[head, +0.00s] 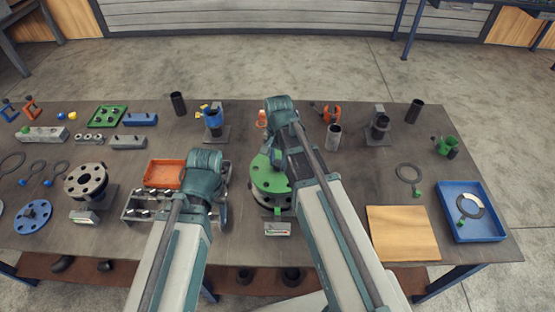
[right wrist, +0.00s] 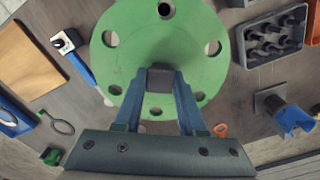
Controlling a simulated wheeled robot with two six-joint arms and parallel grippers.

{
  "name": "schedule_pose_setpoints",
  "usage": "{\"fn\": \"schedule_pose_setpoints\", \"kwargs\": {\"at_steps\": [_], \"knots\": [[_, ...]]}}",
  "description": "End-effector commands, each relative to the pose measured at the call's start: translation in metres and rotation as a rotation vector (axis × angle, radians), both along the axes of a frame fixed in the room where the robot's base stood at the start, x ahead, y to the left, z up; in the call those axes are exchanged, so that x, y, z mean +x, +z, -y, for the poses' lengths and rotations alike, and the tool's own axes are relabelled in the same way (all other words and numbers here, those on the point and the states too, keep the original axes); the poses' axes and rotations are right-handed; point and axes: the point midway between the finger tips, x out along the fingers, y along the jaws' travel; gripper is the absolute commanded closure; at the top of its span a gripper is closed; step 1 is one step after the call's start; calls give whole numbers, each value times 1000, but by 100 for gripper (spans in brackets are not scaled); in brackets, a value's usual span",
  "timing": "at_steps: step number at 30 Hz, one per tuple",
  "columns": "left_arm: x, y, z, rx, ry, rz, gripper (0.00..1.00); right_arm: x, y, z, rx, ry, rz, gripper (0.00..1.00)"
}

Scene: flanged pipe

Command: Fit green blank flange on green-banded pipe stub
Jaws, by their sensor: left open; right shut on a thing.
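The green blank flange (head: 268,178) is a round green plate with several bolt holes. In the right wrist view the green blank flange (right wrist: 122,55) fills the upper middle. My right gripper (right wrist: 160,80) is shut on the grey knob at its centre. In the head view the plate is over a dark pipe stub flange (head: 286,208), with a green-marked label plate (head: 277,229) in front.
An orange tray (head: 164,174) and grey bolt tray (head: 135,207) are left of the stub. A wooden board (head: 402,232) and blue tray (head: 483,232) are at right. A grey flange (head: 86,180) and blue flange (head: 33,216) are at left. Pipe holders stand along the back.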

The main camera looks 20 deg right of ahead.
Motion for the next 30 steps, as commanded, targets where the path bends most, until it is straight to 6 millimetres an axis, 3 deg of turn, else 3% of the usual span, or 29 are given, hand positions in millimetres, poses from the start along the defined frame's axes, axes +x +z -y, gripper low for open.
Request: {"fn": "schedule_pose_setpoints", "kwargs": {"at_steps": [18,30], "knots": [[0,-46,0,2,-10,0,44,0,-46,0,0,0,0,100],[0,-48,0,2,-11,-1,44,0,-48,0,0,0,0,100]]}}
